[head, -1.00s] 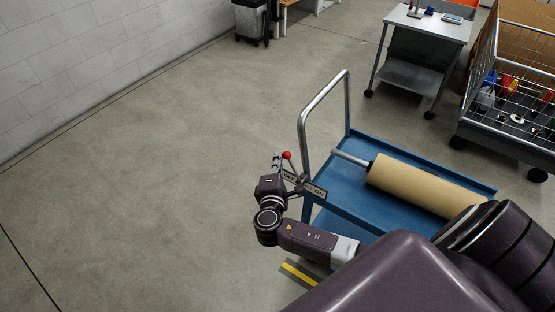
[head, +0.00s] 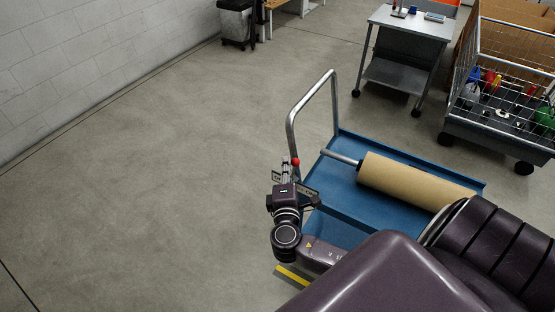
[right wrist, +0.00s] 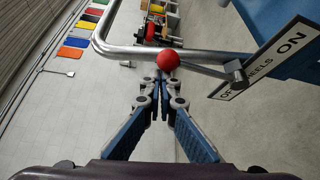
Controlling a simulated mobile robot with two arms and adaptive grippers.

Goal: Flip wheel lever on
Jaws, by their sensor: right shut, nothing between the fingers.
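The wheel lever is a thin metal rod with a red ball knob (head: 295,161), on the handle end of the blue trolley. Its plate (right wrist: 265,62) has "WHEELS", "ON" at one end and a partly hidden "OFF" at the other. In the right wrist view the red knob (right wrist: 168,60) stands out from the pivot and leans toward the OFF side. My right gripper (right wrist: 162,84) is shut and empty, its fingertips right by the knob; contact is unclear. In the head view the right gripper (head: 287,172) covers part of the plate and rod. My left gripper is out of view.
The blue trolley (head: 345,192) carries a big tan roll (head: 410,182) and has a metal push handle (head: 307,98) beside the lever. A grey table (head: 408,34) and a wire-sided cart (head: 490,130) stand behind. The floor to the left is clear.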

